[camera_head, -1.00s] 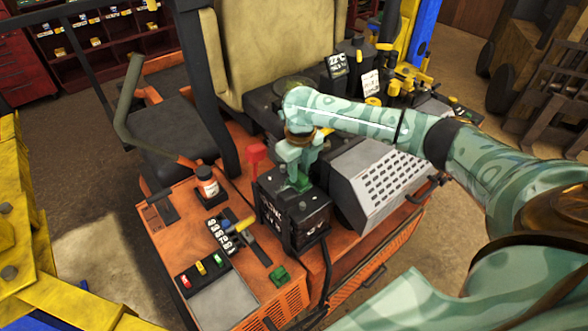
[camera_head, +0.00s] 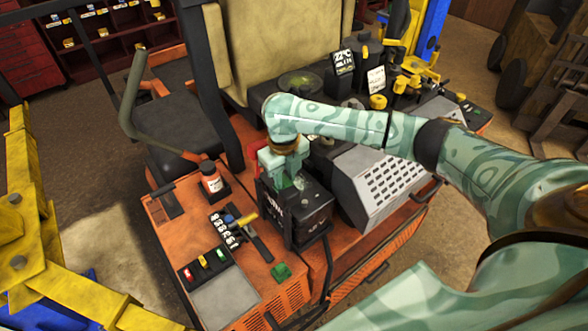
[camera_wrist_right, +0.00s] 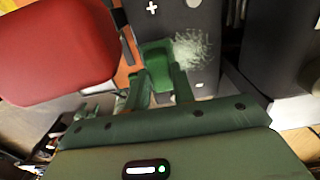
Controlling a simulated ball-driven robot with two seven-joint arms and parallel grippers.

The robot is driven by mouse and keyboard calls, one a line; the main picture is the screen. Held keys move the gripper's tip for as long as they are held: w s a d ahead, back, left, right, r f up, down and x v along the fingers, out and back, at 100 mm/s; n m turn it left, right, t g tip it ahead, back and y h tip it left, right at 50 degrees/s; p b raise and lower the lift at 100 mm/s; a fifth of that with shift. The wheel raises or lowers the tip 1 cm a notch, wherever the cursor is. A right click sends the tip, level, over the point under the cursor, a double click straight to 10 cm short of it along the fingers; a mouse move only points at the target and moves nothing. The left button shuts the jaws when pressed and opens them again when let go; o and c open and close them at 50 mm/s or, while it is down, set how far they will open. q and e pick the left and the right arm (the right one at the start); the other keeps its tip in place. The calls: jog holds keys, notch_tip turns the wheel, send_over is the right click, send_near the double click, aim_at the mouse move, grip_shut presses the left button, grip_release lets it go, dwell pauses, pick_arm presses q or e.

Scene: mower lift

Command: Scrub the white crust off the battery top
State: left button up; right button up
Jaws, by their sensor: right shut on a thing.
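The black battery (camera_head: 311,212) stands on the orange mower chassis. In the right wrist view its top is grey with a plus mark (camera_wrist_right: 152,7). A pale, fuzzy patch of white crust (camera_wrist_right: 196,50) lies on that top. My right gripper (camera_head: 281,178) points down over the battery's left part. It is shut on a small green tool (camera_wrist_right: 155,62), just left of the crust in the right wrist view. The tool's underside is hidden, so I cannot tell whether it touches the battery. My left gripper is in neither view.
A large red part (camera_wrist_right: 58,48) is close on the left in the right wrist view. A small jar (camera_head: 211,180) and a switch panel (camera_head: 207,262) sit left of the battery. A perforated grey cover (camera_head: 385,182) stands right of it. A yellow frame (camera_head: 35,230) fills the left edge.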

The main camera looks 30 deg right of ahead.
jog(key=shift+s+a, duration=0.1)
jog(key=shift+a, duration=0.35)
jog(key=shift+f, duration=0.1)
jog(key=shift+w+d, duration=0.2)
jog(key=shift+d, duration=0.9)
jog(key=shift+w+d, duration=0.2)
jog(key=shift+d, duration=0.85)
jog(key=shift+w+d, duration=0.2)
jog(key=shift+d, duration=1.15)
jog(key=shift+w+d+r, duration=0.1)
jog(key=shift+w+r, duration=0.1)
jog(key=shift+r, duration=0.3)
jog(key=shift+s+a+f, duration=0.1)
jog(key=shift+s+a, duration=0.1)
jog(key=shift+a, duration=1.05)
jog(key=shift+s+a+f, duration=0.1)
jog(key=shift+s+a, duration=0.15)
jog(key=shift+a, duration=0.95)
jog(key=shift+s+a+f, duration=0.1)
jog(key=shift+s+a, duration=0.1)
jog(key=shift+a, duration=1.05)
